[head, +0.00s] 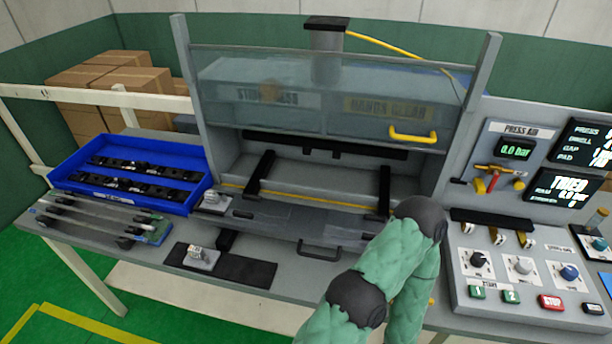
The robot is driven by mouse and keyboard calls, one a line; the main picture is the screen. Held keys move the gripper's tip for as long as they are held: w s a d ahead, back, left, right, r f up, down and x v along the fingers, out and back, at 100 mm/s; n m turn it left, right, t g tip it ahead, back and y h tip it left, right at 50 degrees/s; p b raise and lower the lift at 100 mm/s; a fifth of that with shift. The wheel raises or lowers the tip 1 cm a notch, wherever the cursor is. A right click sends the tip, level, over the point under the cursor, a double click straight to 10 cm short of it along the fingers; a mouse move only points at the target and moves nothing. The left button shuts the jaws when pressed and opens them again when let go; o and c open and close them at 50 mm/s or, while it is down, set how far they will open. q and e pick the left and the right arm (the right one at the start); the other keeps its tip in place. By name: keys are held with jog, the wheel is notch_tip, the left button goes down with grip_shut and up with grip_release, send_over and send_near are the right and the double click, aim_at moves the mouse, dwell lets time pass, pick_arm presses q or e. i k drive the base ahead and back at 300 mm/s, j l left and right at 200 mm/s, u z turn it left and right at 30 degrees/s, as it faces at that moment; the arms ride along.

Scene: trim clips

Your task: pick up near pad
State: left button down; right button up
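The near pad (201,256) is a small grey block with a pale, marked top. It sits on a dark mat (245,270) at the table's front edge, left of centre. A similar second pad (214,200) sits farther back, beside the blue tray's right corner. Neither gripper shows in the head view. One of my arms, in a green quilted sleeve with black joints, rises from the bottom centre and bends back down. It is well to the right of the near pad, and nothing touches the pad.
A blue tray (188,208) with black clips stands at the left, with a rack of thin strips (97,219) in front. A press with a raised clear guard (330,98) and yellow handle (412,134) fills the centre. A control panel (520,270) stands right.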

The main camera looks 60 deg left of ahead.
aim_at(212, 200)
jog(key=u, duration=2.95)
jog(key=i+j+u, duration=0.1)
jog(key=i+j, duration=0.1)
jog(key=j, duration=0.1)
